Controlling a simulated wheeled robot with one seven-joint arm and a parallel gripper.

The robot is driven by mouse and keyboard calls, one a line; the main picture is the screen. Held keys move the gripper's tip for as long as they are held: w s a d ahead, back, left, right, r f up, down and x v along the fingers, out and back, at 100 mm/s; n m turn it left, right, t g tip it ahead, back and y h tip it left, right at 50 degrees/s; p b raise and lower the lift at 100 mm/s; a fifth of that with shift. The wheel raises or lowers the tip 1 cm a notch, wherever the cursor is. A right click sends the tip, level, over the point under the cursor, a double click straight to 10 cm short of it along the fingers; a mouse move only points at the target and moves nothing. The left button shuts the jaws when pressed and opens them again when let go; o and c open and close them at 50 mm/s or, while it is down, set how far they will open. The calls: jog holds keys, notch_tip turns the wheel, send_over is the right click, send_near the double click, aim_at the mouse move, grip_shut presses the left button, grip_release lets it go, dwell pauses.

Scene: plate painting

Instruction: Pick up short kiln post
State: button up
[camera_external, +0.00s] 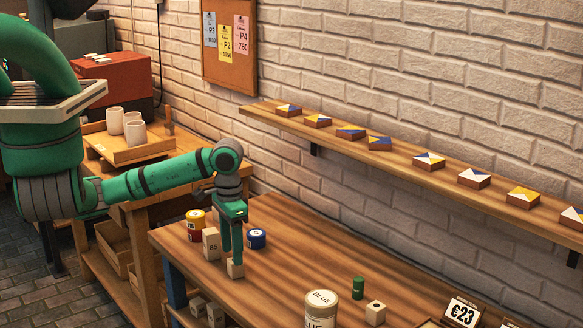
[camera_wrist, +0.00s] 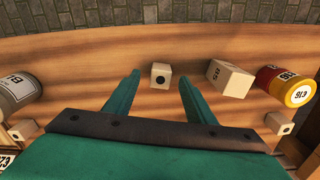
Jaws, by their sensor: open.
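The short kiln post (camera_external: 236,270) is a small cream block standing on the wooden workbench (camera_external: 290,240). In the wrist view the short post (camera_wrist: 161,80) shows a dark hole in one face and appears between my two fingers. My gripper (camera_external: 231,257) points down over it with the green fingers open. In the wrist view gaps show between the post and both fingers, so it is not clamped. The fingers partly hide the post in the external view. A taller post marked 85 (camera_external: 211,244) stands just left of my gripper; it also shows in the wrist view (camera_wrist: 229,79).
A yellow-red can (camera_external: 195,226) and a blue-lidded jar (camera_external: 256,239) stand close by. A large BLUE can (camera_external: 321,310), a green cylinder (camera_external: 358,287) and another small block (camera_external: 376,313) stand toward the right. A wall shelf (camera_external: 400,165) holds several painted tiles.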

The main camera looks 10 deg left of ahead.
aim_at(235, 268)
jog(key=shift+w+d+f, duration=0.15)
jog(key=shift+f, duration=1.25)
jog(key=shift+w+d+f, duration=0.1)
jog(key=shift+w+f, duration=0.05)
jog(key=shift+f, duration=1.2)
jog(key=c, duration=1.2)
